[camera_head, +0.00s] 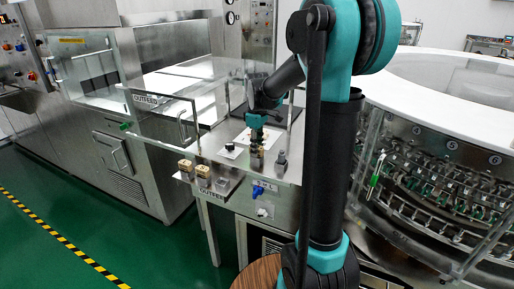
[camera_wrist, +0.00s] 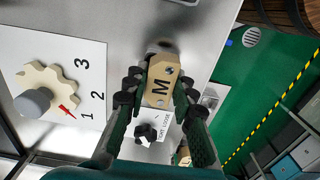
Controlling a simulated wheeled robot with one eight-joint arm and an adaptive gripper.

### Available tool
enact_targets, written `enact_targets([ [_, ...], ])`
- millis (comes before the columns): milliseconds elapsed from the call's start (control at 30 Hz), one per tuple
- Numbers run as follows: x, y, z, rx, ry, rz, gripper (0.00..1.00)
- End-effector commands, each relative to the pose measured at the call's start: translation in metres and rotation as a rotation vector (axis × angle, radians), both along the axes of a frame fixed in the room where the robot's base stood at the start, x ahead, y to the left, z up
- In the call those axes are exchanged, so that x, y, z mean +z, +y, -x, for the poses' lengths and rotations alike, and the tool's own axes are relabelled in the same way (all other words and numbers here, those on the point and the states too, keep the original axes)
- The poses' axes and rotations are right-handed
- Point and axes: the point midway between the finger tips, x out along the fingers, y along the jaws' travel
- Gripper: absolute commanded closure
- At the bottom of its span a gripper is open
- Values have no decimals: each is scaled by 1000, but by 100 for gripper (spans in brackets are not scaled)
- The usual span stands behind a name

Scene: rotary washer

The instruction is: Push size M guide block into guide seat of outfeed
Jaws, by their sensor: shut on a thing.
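The size M guide block (camera_wrist: 160,84) is a tan block with a black M on its face. In the wrist view my gripper (camera_wrist: 159,80) is shut on it, one dark finger on each side. In the head view my gripper (camera_head: 257,150) points down over the steel outfeed table (camera_head: 225,139); the block is too small to make out clearly there. A grey metal piece (camera_wrist: 163,47) shows just past the block's far end. I cannot tell whether it is the guide seat or whether the block touches it.
A tight/loose knob (camera_wrist: 147,132) sits close by my gripper. A dial (camera_wrist: 45,88) with a red pointer and numbers 1 to 3 is at left. Two tan blocks (camera_head: 186,166) (camera_head: 203,174) stand on the front shelf. A clear guard (camera_head: 160,125) borders the table.

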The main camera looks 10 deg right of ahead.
Motion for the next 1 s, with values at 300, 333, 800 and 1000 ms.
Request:
enact_targets([
  [300,-1,0,0,0,0,0,71],
  [333,-1,0,0,0,0,0,68],
  [800,1,0,0,0,0,0,51],
  [1000,23,0,0,0,0,0,51],
])
